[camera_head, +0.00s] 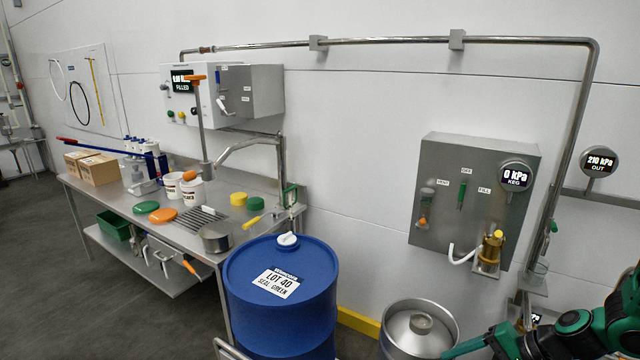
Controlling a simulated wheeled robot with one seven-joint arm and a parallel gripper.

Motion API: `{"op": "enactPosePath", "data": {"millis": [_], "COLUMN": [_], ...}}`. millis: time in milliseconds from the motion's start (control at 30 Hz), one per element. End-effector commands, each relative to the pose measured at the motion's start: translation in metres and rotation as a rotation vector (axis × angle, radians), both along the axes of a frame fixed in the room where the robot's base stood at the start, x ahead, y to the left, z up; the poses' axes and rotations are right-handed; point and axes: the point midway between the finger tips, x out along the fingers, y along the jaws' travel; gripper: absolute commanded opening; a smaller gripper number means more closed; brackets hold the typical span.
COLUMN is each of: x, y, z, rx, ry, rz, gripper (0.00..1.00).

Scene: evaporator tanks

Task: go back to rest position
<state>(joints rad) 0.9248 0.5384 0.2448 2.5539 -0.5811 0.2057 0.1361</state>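My green and black arm enters at the lower right corner. The lower part of the gripper is cut off by the picture edge. I cannot tell whether it touches the keg.
A blue drum (300,310) labelled LOT 40 stands left of the keg. A steel bench (130,205) with buckets, lids and boxes runs along the wall. A grey valve panel (450,215) and gauge (598,162) hang above my arm. Floor at left is clear.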

Motion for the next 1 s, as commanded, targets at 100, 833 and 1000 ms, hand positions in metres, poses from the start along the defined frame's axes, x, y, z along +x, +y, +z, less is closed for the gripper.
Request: {"op": "enactPosePath", "data": {"millis": [100, 833, 1000], "x": [-0.019, -0.132, -0.162], "y": [-0.012, -0.078, -0.079], "z": [0.011, 0.153, 0.185], "rx": [-0.125, -0.624, -0.656], "ry": [0.043, 0.236, 0.246], "rz": [0.089, 0.251, 0.228], "gripper": [0.66, 0.66, 0.66]}}
